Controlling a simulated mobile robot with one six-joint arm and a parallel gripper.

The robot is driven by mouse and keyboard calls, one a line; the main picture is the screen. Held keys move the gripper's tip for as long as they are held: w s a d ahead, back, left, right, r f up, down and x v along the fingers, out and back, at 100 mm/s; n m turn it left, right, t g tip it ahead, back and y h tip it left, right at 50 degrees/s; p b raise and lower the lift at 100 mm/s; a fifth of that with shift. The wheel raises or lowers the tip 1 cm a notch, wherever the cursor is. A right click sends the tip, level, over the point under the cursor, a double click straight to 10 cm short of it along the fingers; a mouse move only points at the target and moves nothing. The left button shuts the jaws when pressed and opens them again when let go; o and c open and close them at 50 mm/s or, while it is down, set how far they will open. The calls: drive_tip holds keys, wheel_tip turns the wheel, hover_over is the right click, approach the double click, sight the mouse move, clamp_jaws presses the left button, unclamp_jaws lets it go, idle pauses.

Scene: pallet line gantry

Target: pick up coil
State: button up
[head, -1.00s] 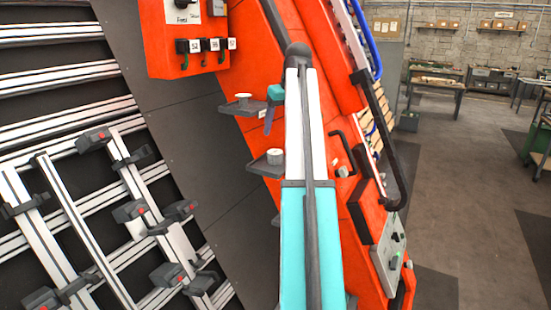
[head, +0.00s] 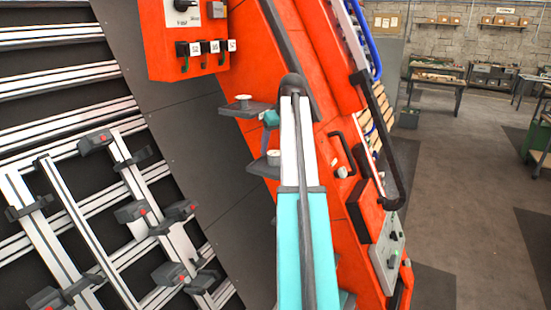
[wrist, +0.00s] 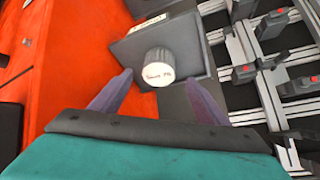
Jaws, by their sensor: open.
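In the wrist view a short grey cylinder with a white, printed top (wrist: 158,68), which I take to be the coil, stands on a small dark grey shelf (wrist: 128,50). My gripper (wrist: 159,79) is open, with its two purple fingers on either side of the cylinder's near part. I cannot tell whether they touch it. In the head view a white piece (head: 274,157) sits on the lower small shelf (head: 258,169), just left of my arm. A teal part of my gripper shows above it; the fingers are not clear there.
An upper small shelf (head: 246,108) holds a white spool (head: 243,98). The orange machine panel (head: 325,170) stands close behind my arm, with a dark handle (head: 341,153). A rack of metal rails with clamps (head: 130,213) lies left. Open floor (head: 455,200) lies right.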

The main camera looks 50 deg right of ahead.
sight(275, 153)
drive_tip(key=shift+f, duration=0.1)
idle(0.3)
drive_tip(key=shift+p+x, duration=1.45)
drive_tip(key=shift+x, duration=1.05)
drive_tip(key=shift+d, duration=0.15)
drive_tip(key=shift+c, duration=0.4)
drive_tip(key=c, duration=1.3)
drive_tip(key=shift+r+b, duration=1.1)
drive_tip(key=shift+r, duration=0.65)
drive_tip(key=shift+s+a+r+b, duration=0.25)
drive_tip(key=shift+s+a+b, duration=0.85)
drive_tip(key=shift+s, duration=1.2)
drive_tip(key=shift+s+a+r+b, duration=0.3)
drive_tip(key=shift+s+a+b, duration=0.25)
drive_tip(key=shift+s+a, duration=1.4)
drive_tip(key=shift+s+a+r+b, duration=0.25)
drive_tip(key=shift+s+a+b, duration=0.7)
drive_tip(key=shift+s, duration=1.65)
